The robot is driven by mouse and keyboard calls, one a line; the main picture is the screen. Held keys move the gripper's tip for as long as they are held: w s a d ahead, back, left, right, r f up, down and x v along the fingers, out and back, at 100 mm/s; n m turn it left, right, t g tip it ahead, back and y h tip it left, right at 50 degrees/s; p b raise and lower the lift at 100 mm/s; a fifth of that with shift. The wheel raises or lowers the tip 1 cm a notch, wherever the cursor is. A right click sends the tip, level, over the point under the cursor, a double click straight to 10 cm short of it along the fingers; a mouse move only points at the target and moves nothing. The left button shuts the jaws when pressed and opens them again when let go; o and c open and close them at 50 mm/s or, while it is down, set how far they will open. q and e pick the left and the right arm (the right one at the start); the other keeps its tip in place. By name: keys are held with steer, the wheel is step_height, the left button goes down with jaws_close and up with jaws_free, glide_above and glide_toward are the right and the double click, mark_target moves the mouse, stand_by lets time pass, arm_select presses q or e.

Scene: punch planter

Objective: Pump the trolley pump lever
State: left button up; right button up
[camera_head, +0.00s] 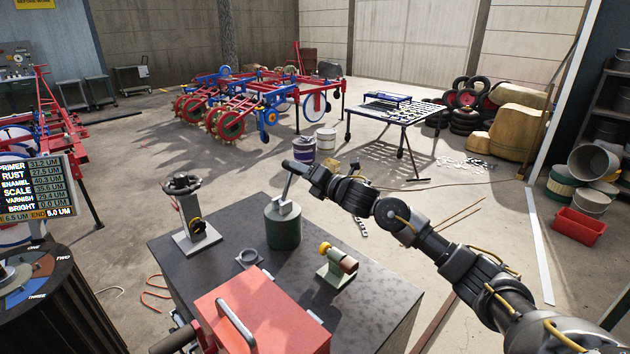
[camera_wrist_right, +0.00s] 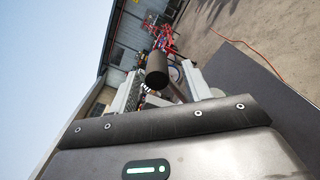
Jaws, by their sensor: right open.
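The pump (camera_head: 283,228) is a dark green cylinder standing on the trolley's dark top (camera_head: 200,270). Its grey lever (camera_head: 287,188) rises steeply from the pump's head and leans slightly right. My right gripper (camera_head: 296,168) is at the upper end of the lever, reaching in from the right. In the right wrist view, the lever's dark round grip (camera_wrist_right: 157,70) lies between the two open fingers of my right gripper (camera_wrist_right: 162,88). I cannot tell whether the fingers touch it. The gripper hides the lever's tip in the head view. My left gripper is not in view.
A red toolbox (camera_head: 265,318) sits at the trolley's front. A grey stand (camera_head: 194,225), a small ring (camera_head: 249,258) and a yellow-knobbed device (camera_head: 337,265) stand around the pump. A round coloured dial stand (camera_head: 45,300) is at the left.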

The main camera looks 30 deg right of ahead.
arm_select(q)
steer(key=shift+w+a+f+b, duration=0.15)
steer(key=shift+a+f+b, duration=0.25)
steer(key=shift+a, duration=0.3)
arm_select(e)
steer(key=v, duration=0.5)
steer(key=shift+s, duration=0.25)
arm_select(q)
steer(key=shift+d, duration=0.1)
